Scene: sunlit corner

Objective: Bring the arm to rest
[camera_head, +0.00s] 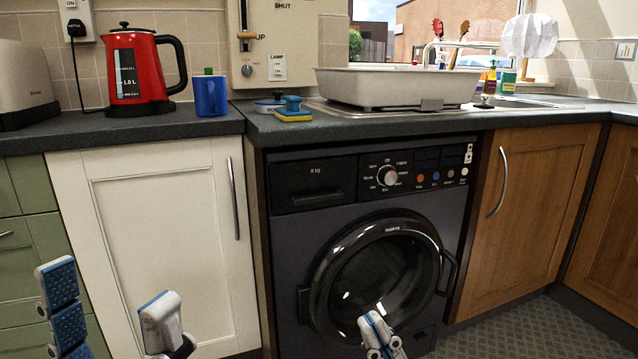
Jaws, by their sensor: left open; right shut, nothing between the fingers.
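My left gripper (112,312) is at the lower left, in front of the white cupboard door (165,225). Its two fingers, with blue pads, stand wide apart with nothing between them. My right gripper (378,328) is at the bottom middle, in front of the washing machine door (385,270). Its fingers are together and hold nothing. Both arms are mostly below the picture.
The dark worktop (120,138) carries a red kettle (140,70), a blue mug (211,95), a yellow sponge (293,115) and a large pale basin (395,88). A wooden cupboard (530,215) stands right of the washing machine. Bare floor (545,330) shows at the lower right.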

